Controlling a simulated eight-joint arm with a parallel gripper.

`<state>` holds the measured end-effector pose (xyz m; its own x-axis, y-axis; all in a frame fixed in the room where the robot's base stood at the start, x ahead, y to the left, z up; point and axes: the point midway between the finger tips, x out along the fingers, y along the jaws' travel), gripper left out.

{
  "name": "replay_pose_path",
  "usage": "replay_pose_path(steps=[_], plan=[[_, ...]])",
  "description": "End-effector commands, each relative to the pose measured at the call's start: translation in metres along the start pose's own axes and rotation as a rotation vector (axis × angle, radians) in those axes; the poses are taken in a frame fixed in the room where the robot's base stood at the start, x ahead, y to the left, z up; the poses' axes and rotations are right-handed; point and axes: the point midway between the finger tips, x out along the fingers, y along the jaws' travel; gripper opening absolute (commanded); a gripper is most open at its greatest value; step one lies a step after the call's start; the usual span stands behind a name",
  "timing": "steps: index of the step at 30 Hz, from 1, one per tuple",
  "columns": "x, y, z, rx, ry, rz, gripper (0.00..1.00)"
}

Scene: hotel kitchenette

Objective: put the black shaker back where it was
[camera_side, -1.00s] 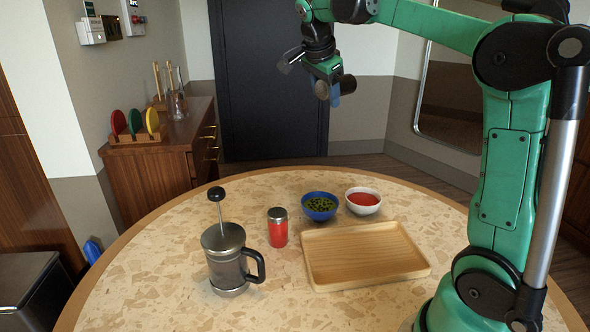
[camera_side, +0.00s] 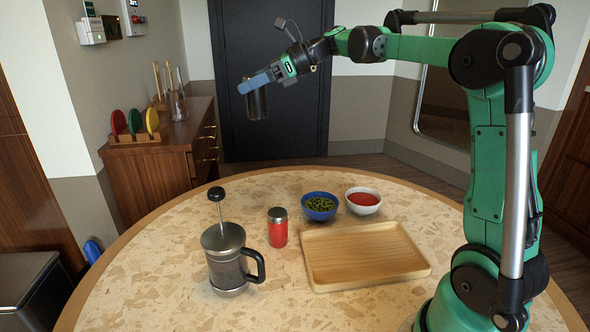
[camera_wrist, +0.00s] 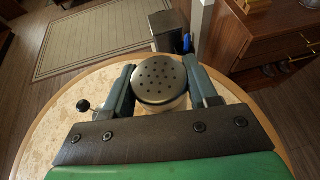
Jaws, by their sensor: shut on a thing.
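My gripper (camera_side: 258,80) is shut on the black shaker (camera_side: 257,103). A red shaker (camera_side: 277,228) with a metal cap stands on the table, right of the French press (camera_side: 226,262).
A wooden tray (camera_side: 420,268) lies on the round table (camera_side: 150,285). A blue bowl of green bits (camera_side: 320,206) and a white bowl of red sauce (camera_side: 363,201) stand behind it. A wooden cabinet (camera_side: 150,170) with bottles stands back left. The table's left front is clear.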

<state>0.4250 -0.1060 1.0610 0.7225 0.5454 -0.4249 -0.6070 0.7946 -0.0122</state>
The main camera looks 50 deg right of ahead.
Motion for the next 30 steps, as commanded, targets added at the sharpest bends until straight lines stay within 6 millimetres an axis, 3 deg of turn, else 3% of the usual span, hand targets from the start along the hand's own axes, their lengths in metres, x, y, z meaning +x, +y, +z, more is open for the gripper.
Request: replay_pose_path(steps=[17, 30], plan=[[0.026, 0.0, -0.057, 0.011, -0.047, 0.005, 0.0], [0.074, 0.002, -0.159, 0.011, -0.047, 0.005, 0.0]])
